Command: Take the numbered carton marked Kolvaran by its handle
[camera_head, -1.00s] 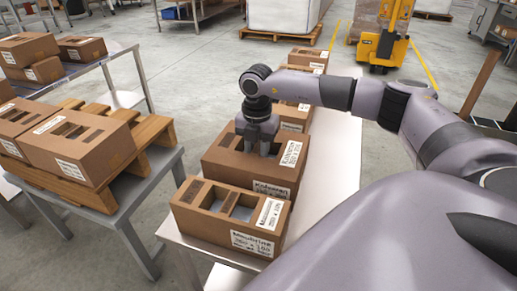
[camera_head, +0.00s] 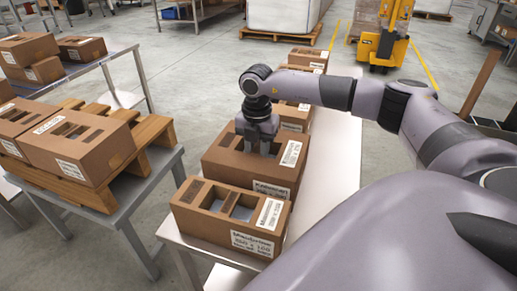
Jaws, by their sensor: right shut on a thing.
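The brown carton with a front label that seems to read Kolvaran (camera_head: 222,156) stands on a pale metal table (camera_head: 334,180), second from the near end of a row. My right gripper (camera_head: 259,151) points down into the top of this carton and is shut on its handle, the strip between the top openings. The fingertips are partly hidden inside the openings. The carton appears to rest on the table. My left gripper is not in view.
A nearer carton with a different label (camera_head: 200,217) stands close in front. More cartons (camera_head: 308,58) stand behind. At left, cartons (camera_head: 85,150) sit on a wooden pallet (camera_head: 160,133) on a metal table. A yellow pallet truck (camera_head: 383,45) stands far back. The table's right side is clear.

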